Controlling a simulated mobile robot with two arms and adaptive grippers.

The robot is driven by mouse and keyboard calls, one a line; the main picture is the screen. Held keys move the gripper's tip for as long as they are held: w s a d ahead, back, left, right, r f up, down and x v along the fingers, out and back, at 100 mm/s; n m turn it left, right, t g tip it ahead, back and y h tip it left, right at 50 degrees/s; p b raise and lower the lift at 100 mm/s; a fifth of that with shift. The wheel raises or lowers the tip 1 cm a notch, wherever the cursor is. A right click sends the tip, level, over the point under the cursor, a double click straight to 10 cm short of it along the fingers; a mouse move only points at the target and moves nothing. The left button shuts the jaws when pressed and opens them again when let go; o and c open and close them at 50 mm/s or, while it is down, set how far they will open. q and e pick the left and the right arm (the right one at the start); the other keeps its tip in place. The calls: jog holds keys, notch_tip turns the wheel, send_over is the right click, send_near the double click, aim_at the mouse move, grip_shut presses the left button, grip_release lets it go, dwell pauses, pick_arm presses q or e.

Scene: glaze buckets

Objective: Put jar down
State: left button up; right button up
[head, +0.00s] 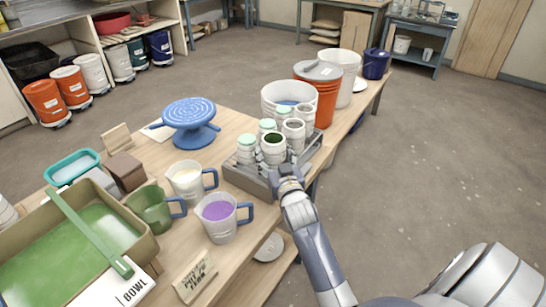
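Several white jars stand in a grey tray (242,181) on the table. Jars with pale green lids, such as the near left one (246,152), form the left row. Open-topped jars form the right row. The nearest of these, with a dark green inside, is the open jar (273,155). My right gripper (284,174) is at the tray's near right side, right by this jar's lower part. Its fingers are small and partly hidden, so I cannot tell whether they grip the jar. My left gripper is not in view.
A white bucket (281,91) and an orange bucket (326,97) stand behind the tray. Pitchers of cream (187,185) and purple (220,226) glaze stand left of it. A blue turntable (189,112) is farther back. Floor is clear to the right.

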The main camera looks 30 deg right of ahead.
jog(key=shift+s+r, duration=0.1)
jog(key=shift+r, duration=0.1)
jog(key=shift+f, duration=0.1)
jog(key=o, duration=1.3)
jog(key=shift+f, duration=0.15)
jog(key=shift+o, duration=0.2)
jog(key=shift+r, duration=0.3)
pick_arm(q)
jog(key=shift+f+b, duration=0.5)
pick_arm(e)
jog(key=v, duration=1.2)
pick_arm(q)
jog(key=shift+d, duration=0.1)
pick_arm(e)
jog(key=shift+a+f, duration=0.1)
jog(key=shift+f, duration=0.05)
